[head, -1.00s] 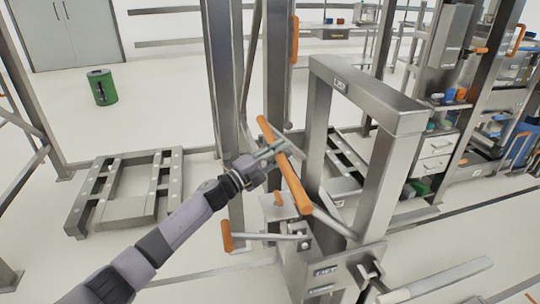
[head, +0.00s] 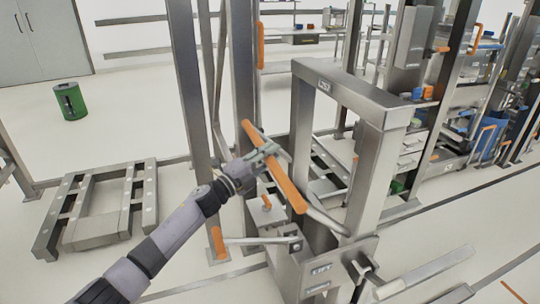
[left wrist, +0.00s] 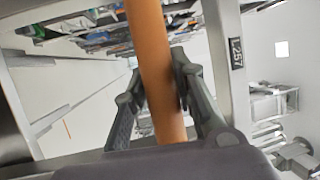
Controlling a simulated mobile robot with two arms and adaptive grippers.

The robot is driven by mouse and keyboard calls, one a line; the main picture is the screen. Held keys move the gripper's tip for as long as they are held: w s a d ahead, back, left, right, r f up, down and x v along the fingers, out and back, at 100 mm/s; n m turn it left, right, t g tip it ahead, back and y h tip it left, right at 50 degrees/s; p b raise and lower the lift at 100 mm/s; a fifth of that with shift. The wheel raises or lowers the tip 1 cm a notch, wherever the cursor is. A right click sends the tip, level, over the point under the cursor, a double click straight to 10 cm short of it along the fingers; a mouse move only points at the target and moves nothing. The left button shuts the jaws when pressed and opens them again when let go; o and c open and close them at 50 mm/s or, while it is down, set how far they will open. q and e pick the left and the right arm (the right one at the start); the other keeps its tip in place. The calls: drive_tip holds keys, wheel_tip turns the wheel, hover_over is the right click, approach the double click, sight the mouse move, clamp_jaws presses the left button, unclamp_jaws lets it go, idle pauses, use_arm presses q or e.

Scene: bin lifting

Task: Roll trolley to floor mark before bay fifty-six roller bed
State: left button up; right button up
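The trolley is a grey steel frame (head: 367,180) with a tall arch and a front plate marked LIFT, at centre in the head view. Its slanted orange push handle (head: 291,192) stands out on the left side. My left gripper (head: 268,155) has its fingers around this handle. In the left wrist view the orange handle (left wrist: 152,60) runs between the two fingers, which press close on both sides. A short orange mark (head: 513,292) lies on the floor at lower right. I cannot tell which roller bed is bay fifty-six. My right gripper is not in view.
A low steel frame (head: 97,232) stands on the floor at left. Steel uprights (head: 190,95) stand just behind the trolley. A green bin (head: 70,101) is at far left. Loaded racks (head: 425,125) line the right back. The floor at lower right is mostly clear.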

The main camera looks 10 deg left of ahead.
use_arm(q)
drive_tip(key=o, duration=0.4)
drive_tip(key=shift+d+f, duration=0.15)
drive_tip(key=shift+f, duration=0.15)
drive_tip(key=shift+o, duration=0.3)
drive_tip(key=shift+r, duration=0.1)
drive_tip(key=v, duration=1.2)
